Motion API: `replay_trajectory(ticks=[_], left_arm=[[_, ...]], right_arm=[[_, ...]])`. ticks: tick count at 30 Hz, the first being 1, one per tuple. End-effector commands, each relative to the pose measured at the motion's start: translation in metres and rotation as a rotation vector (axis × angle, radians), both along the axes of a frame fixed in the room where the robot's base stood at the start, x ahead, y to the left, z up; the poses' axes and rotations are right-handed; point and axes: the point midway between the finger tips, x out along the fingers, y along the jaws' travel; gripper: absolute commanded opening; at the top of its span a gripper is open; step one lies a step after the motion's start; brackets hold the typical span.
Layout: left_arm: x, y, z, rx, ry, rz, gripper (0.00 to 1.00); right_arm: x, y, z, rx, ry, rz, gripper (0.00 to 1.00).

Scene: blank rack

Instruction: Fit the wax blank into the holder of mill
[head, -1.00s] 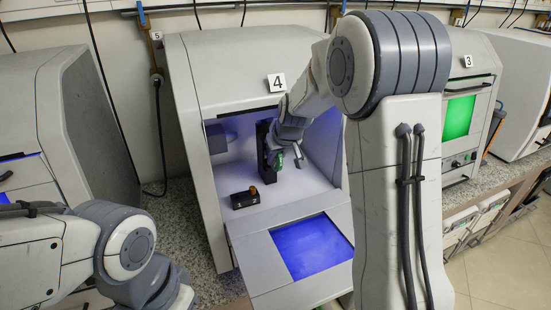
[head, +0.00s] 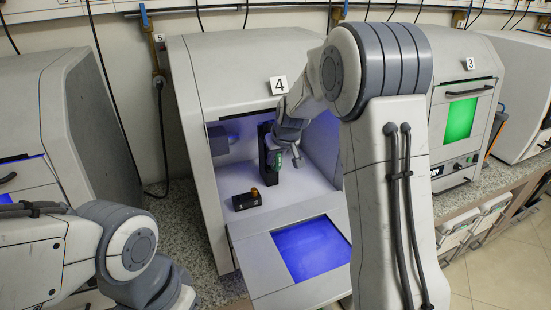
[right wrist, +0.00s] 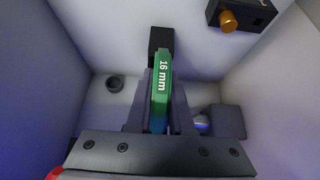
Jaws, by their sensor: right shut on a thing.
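The wax blank (right wrist: 161,82) is a green disc seen edge-on, marked "16 mm". My right gripper (right wrist: 161,100) is shut on it, with one finger on each side. In the head view the green blank (head: 279,161) shows beside the black upright holder (head: 264,150) inside the mill (head: 231,75) numbered 4. In the right wrist view the far end of the blank meets or overlaps the black holder (right wrist: 160,37). I cannot tell whether it sits in the holder. The right gripper also shows in the head view (head: 284,151), partly hidden by its wrist. My left gripper is out of view.
A small black box with an orange knob (head: 243,201) stands on the chamber floor, front left of the holder. A grey block with a shiny round part (right wrist: 228,122) is close to the right finger in the wrist view. The chamber walls are near on both sides.

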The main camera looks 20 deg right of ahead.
Motion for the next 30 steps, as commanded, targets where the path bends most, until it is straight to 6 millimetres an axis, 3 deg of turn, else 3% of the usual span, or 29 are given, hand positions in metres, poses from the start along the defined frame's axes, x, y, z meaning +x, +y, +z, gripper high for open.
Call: replay_trajectory(ticks=[30], left_arm=[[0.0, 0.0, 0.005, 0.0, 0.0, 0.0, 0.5]], right_arm=[[0.023, 0.002, -0.006, -0.001, -0.004, 0.003, 0.0]])
